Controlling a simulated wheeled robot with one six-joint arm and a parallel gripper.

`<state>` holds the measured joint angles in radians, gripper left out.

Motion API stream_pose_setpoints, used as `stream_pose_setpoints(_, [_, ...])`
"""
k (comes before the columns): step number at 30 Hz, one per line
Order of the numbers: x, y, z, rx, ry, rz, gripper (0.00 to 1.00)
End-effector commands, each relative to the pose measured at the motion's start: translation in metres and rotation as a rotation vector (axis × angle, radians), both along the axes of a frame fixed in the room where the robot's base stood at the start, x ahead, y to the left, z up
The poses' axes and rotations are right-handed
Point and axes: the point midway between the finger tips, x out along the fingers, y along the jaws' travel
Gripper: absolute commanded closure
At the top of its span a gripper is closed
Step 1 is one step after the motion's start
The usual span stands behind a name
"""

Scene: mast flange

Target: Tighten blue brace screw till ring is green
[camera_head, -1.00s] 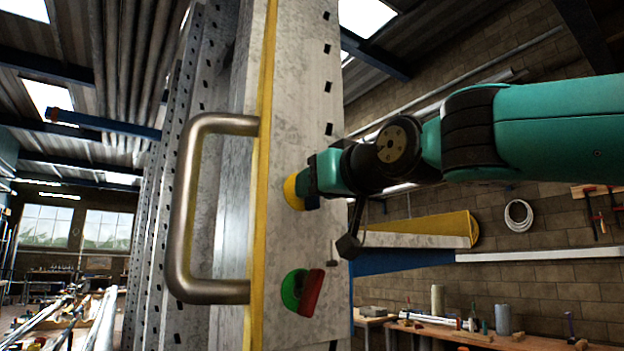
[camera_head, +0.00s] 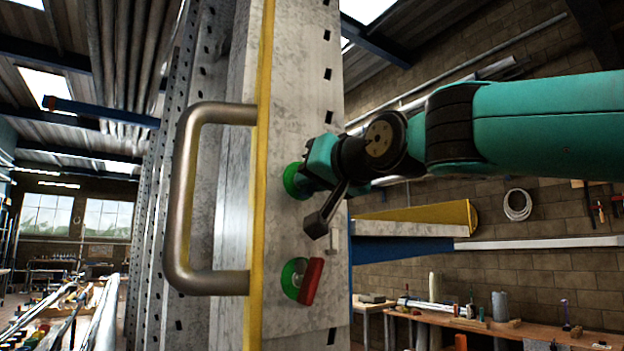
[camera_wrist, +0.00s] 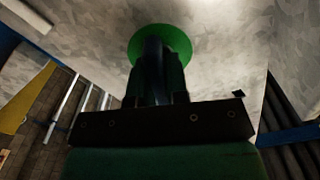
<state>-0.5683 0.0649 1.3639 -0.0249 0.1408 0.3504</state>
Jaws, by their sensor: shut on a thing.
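My gripper (camera_head: 312,172) is at the upper screw position on the grey mast plate (camera_head: 300,230) and is shut on the blue brace screw, mostly hidden by the fingers. In the wrist view my gripper (camera_wrist: 157,75) points at the plate, with the dark screw between its fingers. The ring (camera_head: 291,180) around this screw is green, and it shows as a green disc in the wrist view (camera_wrist: 178,38). Below it a red screw handle (camera_head: 311,281) stands tilted in front of another green ring (camera_head: 291,275).
A large metal handle (camera_head: 182,200) stands out from the plate's left side. A yellow strip (camera_head: 262,150) runs along the plate edge. A yellow and blue brace beam (camera_head: 430,216) extends to the right behind my arm. A workbench (camera_head: 490,325) stands at lower right.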

Motion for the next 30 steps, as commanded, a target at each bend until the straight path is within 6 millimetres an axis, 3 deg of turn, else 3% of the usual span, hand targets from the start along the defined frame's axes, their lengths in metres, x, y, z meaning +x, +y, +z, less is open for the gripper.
stream_pose_setpoints(3, [0.0, 0.001, -0.001, 0.053, 0.038, 0.001, 1.0])
stream_pose_setpoints(4, [0.0, 0.0, -0.001, 0.054, 0.038, 0.001, 0.81])
stream_pose_setpoints(7, [0.0, 0.0, -0.001, 0.051, 0.037, 0.001, 0.58])
stream_pose_setpoints(17, [-0.003, -0.002, -0.001, 0.05, 0.032, 0.001, 0.58])
stream_pose_setpoints(30, [-0.041, -0.028, -0.001, 0.049, 0.033, 0.0, 0.58])
